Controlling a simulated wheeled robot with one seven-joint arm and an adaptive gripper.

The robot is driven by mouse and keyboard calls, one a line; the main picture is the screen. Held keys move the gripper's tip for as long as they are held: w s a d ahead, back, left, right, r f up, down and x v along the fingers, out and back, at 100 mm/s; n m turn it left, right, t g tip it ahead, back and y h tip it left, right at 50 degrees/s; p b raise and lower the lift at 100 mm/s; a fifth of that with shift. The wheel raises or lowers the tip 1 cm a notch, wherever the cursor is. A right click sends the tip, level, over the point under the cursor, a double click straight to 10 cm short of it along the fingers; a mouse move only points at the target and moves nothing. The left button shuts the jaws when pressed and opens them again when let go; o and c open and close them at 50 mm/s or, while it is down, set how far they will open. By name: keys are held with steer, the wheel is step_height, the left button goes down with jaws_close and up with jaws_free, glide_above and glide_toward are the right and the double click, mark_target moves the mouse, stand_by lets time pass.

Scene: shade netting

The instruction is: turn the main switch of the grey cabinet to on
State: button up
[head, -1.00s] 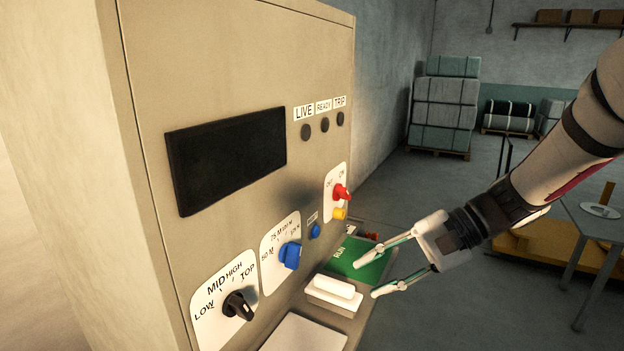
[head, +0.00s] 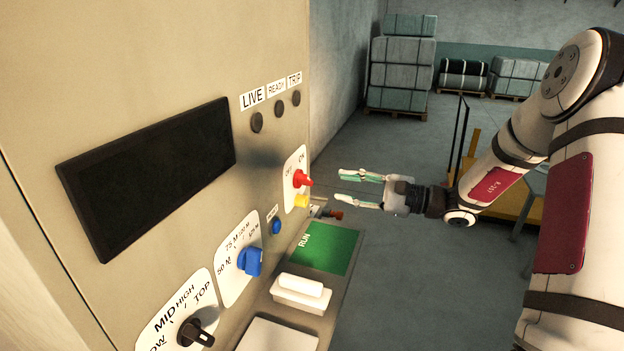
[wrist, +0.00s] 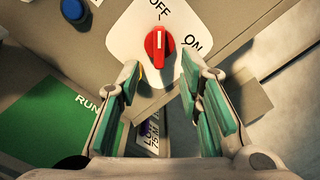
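The main switch (head: 302,179) is a red rotary knob on a white plate marked OFF and ON, near the right edge of the grey cabinet's (head: 240,60) front. In the wrist view the red knob (wrist: 159,48) has its white pointer line toward OFF, with ON to the right. My gripper (head: 340,187) is open and empty, its fingers level and pointing at the knob from a short distance. In the wrist view the open fingers (wrist: 158,85) lie either side of and below the knob, not touching it. A yellow part (head: 301,201) sits just under the knob.
A blue button (head: 276,227), a blue selector (head: 250,261) and a black selector (head: 196,333) are lower on the panel. A ledge below carries a green RUN mat (head: 325,248) and a white block (head: 301,291). Three dark lamps, including one under LIVE (head: 257,122), are above.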

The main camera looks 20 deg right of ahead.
mark_target(310, 181)
steer(key=p+x, duration=0.1)
steer(key=x, duration=0.8)
jaws_close()
